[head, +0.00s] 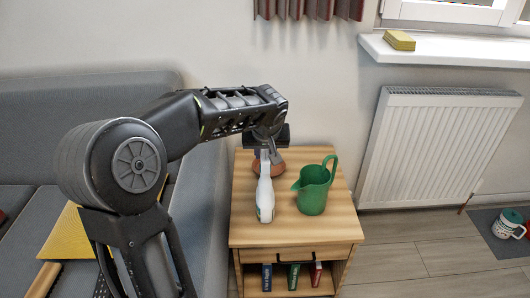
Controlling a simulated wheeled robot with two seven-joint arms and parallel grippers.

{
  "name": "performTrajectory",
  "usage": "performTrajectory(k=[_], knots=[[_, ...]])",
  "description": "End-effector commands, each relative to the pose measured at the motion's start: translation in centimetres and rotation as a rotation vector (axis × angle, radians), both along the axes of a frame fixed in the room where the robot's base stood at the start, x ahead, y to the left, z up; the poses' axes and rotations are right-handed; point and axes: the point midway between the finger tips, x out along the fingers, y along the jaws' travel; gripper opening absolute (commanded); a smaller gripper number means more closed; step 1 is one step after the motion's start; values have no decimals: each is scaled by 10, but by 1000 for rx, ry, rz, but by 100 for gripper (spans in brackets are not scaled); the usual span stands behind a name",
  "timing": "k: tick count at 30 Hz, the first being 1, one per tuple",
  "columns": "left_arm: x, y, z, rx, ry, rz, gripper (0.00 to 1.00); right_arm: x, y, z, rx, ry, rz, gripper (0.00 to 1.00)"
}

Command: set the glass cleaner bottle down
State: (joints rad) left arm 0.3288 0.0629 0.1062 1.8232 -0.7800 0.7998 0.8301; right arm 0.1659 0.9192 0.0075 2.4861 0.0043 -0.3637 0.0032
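A white spray bottle (265,195), which looks like the glass cleaner bottle, is over the wooden side table (290,233), left of a green jug. Its narrow top reaches up to my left gripper (267,146), which comes in from the left above the table. The gripper's fingers are mostly hidden by its own dark body and the bottle top, so their grip on the bottle does not show clearly. I cannot tell whether the bottle's base touches the tabletop. My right gripper is not in view.
The green jug (314,190) stands close on the right of the bottle. A reddish-brown object (278,163) is partly hidden behind the gripper. Books (293,276) are in the table's lower shelf. A grey sofa (60,110) is left, a radiator (433,145) right. The table's front strip is clear.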

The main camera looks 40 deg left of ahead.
Motion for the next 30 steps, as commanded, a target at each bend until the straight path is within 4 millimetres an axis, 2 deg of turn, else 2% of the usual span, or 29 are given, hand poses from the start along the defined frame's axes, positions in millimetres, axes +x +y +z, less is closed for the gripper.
performTrajectory(k=[1, 6, 18, 23, 30], knots=[[0, 0, 0, 0, 0, 0, 29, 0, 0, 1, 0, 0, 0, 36], [0, 0, 0, 0, 0, 0, 43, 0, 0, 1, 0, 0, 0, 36], [-1, -1, 7, 0, -1, 0, 44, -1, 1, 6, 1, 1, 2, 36], [-8, -8, 27, 0, -3, -1, 44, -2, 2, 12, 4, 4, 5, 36], [-27, -24, 71, 0, -4, -2, 44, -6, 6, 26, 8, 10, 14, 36]])
